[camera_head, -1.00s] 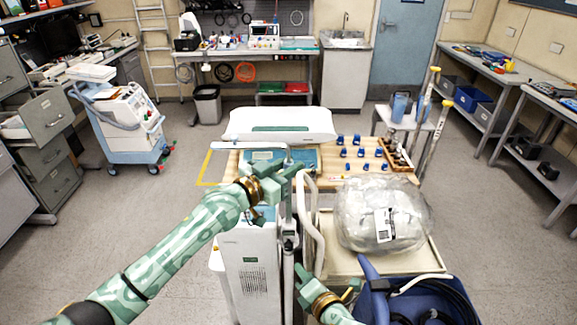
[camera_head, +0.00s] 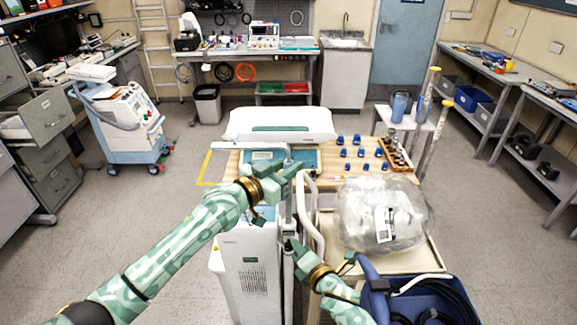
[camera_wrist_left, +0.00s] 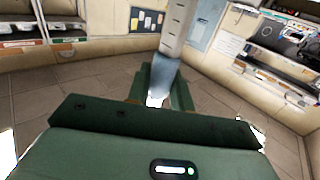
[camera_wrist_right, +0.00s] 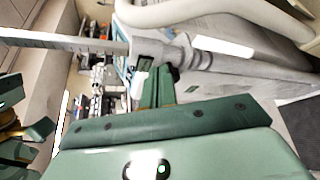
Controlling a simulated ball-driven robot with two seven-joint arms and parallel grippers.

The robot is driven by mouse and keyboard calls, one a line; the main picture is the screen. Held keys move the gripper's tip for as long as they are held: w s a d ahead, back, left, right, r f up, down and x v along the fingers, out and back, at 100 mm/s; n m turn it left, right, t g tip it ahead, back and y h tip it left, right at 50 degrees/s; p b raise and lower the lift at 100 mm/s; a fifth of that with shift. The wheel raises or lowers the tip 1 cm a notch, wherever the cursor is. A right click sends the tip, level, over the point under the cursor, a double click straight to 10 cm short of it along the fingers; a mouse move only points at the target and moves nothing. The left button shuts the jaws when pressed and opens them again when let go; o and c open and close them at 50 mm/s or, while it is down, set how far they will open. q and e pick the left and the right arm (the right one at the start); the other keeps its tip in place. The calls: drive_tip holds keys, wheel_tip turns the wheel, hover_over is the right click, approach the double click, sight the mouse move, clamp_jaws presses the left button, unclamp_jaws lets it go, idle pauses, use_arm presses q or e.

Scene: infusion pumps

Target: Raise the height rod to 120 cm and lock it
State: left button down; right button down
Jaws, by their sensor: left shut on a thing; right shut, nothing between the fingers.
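The height rod (camera_head: 288,208) is a slim upright grey rod in the middle of the head view. A scale with tick marks shows on it in the left wrist view (camera_wrist_left: 176,28). My left gripper (camera_head: 301,174) is shut on the rod near its upper part. My right gripper (camera_head: 291,245) is shut and empty, lower down beside the rod. In the right wrist view its fingers (camera_wrist_right: 157,88) are close to a dark clamp collar (camera_wrist_right: 148,62) with a small pale lever (camera_wrist_right: 139,84). Whether they touch it, and the height reading, I cannot tell.
A white-housed unit (camera_head: 246,258) stands left of the rod, and a pale curved tube (camera_head: 312,220) runs just right of it. A clear plastic bag (camera_head: 382,215) and a blue bin (camera_head: 425,300) crowd the right.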

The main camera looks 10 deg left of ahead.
drive_tip(key=shift+w, duration=0.25)
